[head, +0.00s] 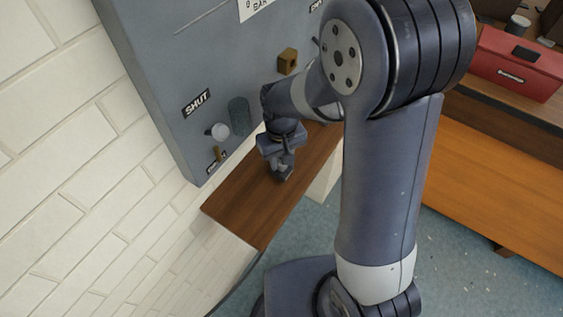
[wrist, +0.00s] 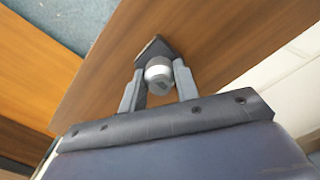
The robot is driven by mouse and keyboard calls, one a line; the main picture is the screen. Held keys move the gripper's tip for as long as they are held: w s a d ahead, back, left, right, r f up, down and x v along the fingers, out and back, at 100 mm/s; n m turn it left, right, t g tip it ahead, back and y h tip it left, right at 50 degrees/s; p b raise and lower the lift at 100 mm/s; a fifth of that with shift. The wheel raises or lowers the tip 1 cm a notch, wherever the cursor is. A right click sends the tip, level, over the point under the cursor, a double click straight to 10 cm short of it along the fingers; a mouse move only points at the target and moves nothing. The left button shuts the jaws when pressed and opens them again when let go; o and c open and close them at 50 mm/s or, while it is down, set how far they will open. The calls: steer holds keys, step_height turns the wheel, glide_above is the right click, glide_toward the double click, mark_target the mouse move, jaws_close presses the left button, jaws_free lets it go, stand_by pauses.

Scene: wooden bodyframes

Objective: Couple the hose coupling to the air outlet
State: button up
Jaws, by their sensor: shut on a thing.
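My gripper (head: 284,167) is low over the wooden shelf in front of the grey cabinet. In the wrist view its two fingers (wrist: 158,92) are closed around a light-grey round piece, which looks like the hose coupling (wrist: 158,70). A dark angular block (wrist: 152,48) sits directly beyond it on the wood; I cannot tell whether the two touch. In the head view the coupling is mostly hidden by the gripper. The cabinet face carries a brass square fitting (head: 287,61), a pale round knob (head: 218,131) and a dark cylinder (head: 240,116). Which of these is the air outlet is not clear.
The grey cabinet (head: 160,70) has a "SHUT" label (head: 196,103) and a small brass part (head: 218,154) low down. The wooden shelf (head: 250,205) is bare at its near end. A red toolbox (head: 512,65) stands on a bench at the right. A brick wall is at left.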

steer(key=shift+r+p, duration=0.5)
steer(key=shift+r, duration=0.2)
stand_by(0.3)
steer(key=shift+r+p, duration=1.05)
steer(key=shift+r, duration=0.3)
